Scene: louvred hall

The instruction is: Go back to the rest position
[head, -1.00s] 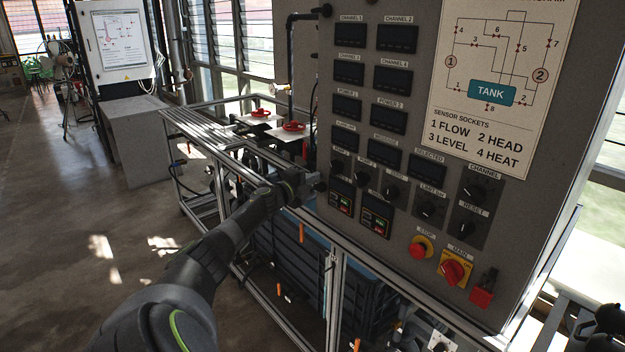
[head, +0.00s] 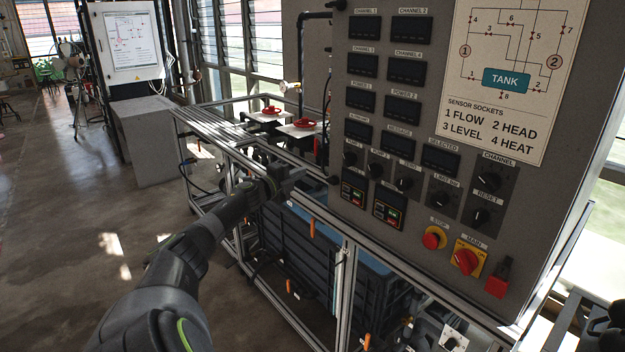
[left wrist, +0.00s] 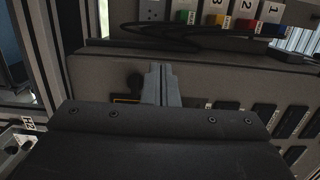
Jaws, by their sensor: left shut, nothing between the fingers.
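My left arm comes in from the bottom left in the head view. Its gripper (head: 296,174) is in front of the rig's upper rail, just left of the control panel (head: 410,140). In the left wrist view the two pale grey fingers (left wrist: 164,84) are together with nothing between them. A grey panel face lies beyond them, with dark display windows at lower right. A small dark knob (left wrist: 135,82) shows just left of the fingers. My right gripper is not clearly visible in either view.
The metal-framed rig (head: 345,290) stands close to my left arm, with dark blue crates inside. Red valve handwheels (head: 305,123) sit behind the gripper. A grey cabinet (head: 145,140) stands farther back. Open concrete floor (head: 75,240) lies to the left.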

